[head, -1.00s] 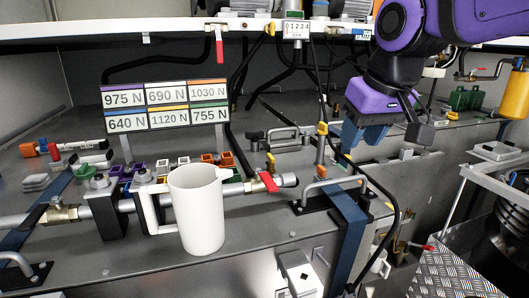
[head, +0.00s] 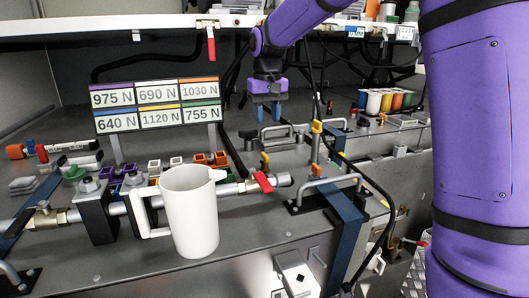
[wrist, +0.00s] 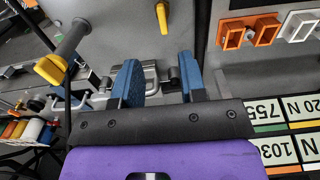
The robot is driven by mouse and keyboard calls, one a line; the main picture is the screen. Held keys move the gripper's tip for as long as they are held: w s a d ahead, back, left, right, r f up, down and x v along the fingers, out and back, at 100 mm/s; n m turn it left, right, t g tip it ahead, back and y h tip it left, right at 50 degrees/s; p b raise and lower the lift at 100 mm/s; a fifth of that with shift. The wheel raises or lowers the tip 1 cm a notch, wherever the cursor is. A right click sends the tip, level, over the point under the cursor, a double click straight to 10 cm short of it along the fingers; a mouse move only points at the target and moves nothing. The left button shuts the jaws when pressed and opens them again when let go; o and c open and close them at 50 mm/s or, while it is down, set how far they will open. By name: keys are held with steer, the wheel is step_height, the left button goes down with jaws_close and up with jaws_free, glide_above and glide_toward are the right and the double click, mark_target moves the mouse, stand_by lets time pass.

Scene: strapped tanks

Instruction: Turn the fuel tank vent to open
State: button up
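My gripper (head: 268,111) hangs above the back of the grey tank top, fingers down. In the wrist view its two blue fingers (wrist: 158,84) stand apart with nothing held; a metal latch or handle (wrist: 150,74) shows beyond the gap. No label marks the fuel tank vent, so I cannot tell which fitting it is. Candidates are a small yellow lever (head: 265,160), a taller post with a yellow top (head: 317,127) and a red-handled valve (head: 263,181). A yellow handle (wrist: 162,18) also shows in the wrist view, apart from the fingers.
A white pitcher (head: 190,215) stands at the front. A sign with force values (head: 157,105) stands behind it, left of my gripper. A metal grab handle (head: 330,187), a blue strap (head: 346,235) and black hoses cross the right side. Coloured cylinders (head: 385,101) stand at the back right.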

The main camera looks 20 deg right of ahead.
mark_target(265, 154)
steer(key=f, duration=0.7)
steer(key=w+f, duration=0.1)
steer(key=f, duration=0.3)
steer(key=shift+a+f, duration=0.15)
jaws_close()
